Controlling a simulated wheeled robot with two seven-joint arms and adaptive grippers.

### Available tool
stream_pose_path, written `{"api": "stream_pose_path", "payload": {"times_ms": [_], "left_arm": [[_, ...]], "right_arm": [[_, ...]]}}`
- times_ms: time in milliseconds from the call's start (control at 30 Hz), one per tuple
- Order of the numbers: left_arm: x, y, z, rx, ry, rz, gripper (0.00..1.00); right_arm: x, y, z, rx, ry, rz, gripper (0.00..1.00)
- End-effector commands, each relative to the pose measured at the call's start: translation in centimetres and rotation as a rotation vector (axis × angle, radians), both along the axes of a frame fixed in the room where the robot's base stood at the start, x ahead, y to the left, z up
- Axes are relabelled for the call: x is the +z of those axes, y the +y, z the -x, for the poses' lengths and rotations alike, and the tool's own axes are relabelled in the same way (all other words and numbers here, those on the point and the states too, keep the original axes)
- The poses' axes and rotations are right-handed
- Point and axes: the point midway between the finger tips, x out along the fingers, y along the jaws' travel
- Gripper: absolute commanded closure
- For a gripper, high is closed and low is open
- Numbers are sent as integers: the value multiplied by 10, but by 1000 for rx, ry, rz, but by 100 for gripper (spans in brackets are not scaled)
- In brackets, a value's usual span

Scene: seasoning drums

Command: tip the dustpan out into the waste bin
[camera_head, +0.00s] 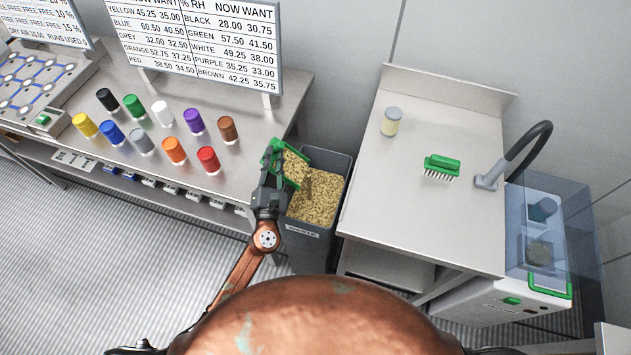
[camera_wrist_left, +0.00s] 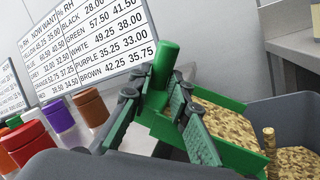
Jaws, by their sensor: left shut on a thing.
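The green dustpan (camera_head: 274,150) is at the waste bin (camera_head: 312,257), over the bin's left side. My left gripper (camera_head: 267,185) is shut on its green handle, which stands up between the fingers in the left wrist view (camera_wrist_left: 165,62). Tan flakes (camera_head: 294,168) lie in the pan. The pan is tilted, and a narrow column of flakes (camera_wrist_left: 268,138) shows at its edge above the bin, apparently falling. The grey bin, labelled WASTE, holds many similar flakes (camera_head: 318,203). My right gripper is not in view.
Left of the bin is a bench with several coloured-lid drums (camera_head: 174,150) and a sign board (camera_head: 200,42). Right of it, a steel table (camera_head: 400,190) carries a jar (camera_head: 391,121), a green brush (camera_head: 442,167) and a dark curved hose (camera_head: 535,145).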

Motion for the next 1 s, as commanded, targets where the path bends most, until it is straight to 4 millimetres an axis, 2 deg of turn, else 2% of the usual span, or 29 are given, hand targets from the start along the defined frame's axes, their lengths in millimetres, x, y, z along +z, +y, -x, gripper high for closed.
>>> {"api": "stream_pose_path", "payload": {"times_ms": [1000], "left_arm": [[11, -15, 4, -1, -35, -104, 100]], "right_arm": [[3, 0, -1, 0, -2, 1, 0]]}}
